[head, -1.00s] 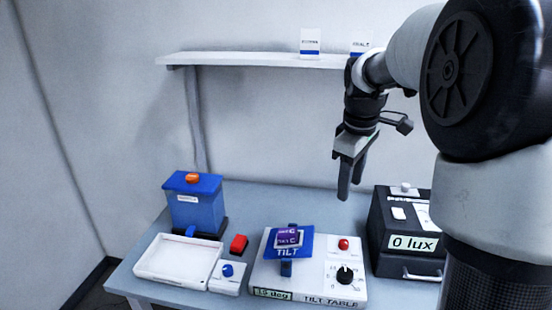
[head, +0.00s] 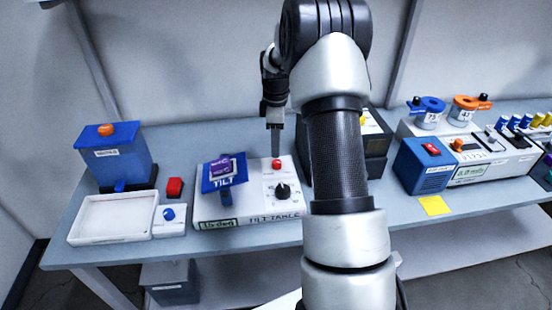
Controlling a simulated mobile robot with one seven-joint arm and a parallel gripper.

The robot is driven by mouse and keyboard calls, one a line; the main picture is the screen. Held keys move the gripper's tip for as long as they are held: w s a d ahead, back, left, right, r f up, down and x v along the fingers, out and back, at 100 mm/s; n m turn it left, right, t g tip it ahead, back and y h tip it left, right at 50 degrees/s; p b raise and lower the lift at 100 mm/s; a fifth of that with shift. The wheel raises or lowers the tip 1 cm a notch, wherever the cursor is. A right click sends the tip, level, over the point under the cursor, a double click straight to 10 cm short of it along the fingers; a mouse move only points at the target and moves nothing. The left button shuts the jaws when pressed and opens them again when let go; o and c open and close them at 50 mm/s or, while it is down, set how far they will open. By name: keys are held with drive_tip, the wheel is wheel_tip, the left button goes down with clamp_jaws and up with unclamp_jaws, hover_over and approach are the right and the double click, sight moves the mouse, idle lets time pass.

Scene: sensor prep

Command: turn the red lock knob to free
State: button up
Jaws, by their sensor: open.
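The red lock knob (head: 277,164) sits on the white base of the tilt table (head: 240,211), at its upper right. A black dial (head: 283,190) is just below it on the same base. A blue tilting plate (head: 224,173) carries a purple board at the base's left. My gripper (head: 275,150) points down just above or behind the red knob, with its fingers seen nearly edge-on. It is open and holds nothing visible. I cannot tell whether the fingertips touch the knob.
A blue box with an orange knob (head: 110,152), a white tray (head: 112,218) and a red block (head: 175,187) stand to the left. A dark box (head: 375,146) is behind my arm. A blue unit (head: 423,165) and other instruments stand at the right.

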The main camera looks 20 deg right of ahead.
sight(276, 162)
wheel_tip(276, 162, down, 7)
drive_tip(key=shift+w, duration=0.15)
drive_tip(key=c, duration=1)
drive_tip(key=shift+c, duration=0.2)
